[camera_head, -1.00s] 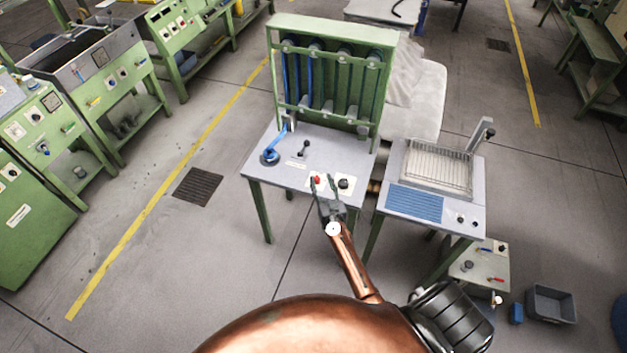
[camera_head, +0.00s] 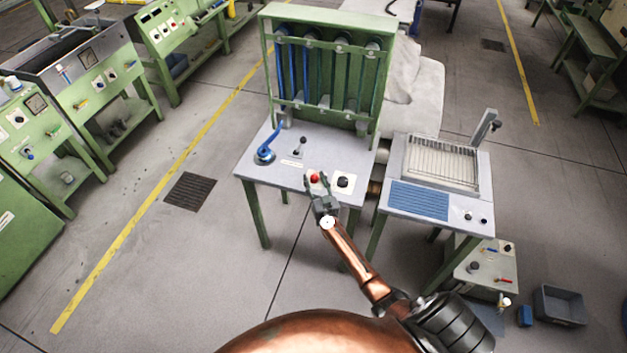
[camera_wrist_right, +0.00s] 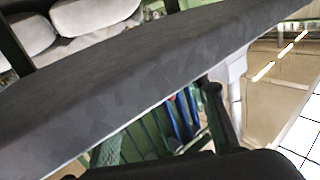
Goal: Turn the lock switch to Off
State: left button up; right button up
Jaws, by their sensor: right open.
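A black round knob (camera_head: 343,181) on a white plate sits near the front edge of the grey-topped green bench; it looks like the lock switch, but its marking is too small to read. A red button (camera_head: 314,177) is just left of it. My right gripper (camera_head: 319,183) is open at the bench's front edge, its fingers around the red button's position in the picture and left of the black knob. I cannot tell whether it touches anything. My left gripper is not in view.
A green frame with blue tubes (camera_head: 330,15) rises behind. A second table with a wire grid (camera_head: 441,164) is to the right.

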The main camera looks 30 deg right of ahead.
jog(key=shift+w+d, duration=0.1)
jog(key=shift+w, duration=0.3)
jog(key=shift+c, duration=0.2)
grip_shut()
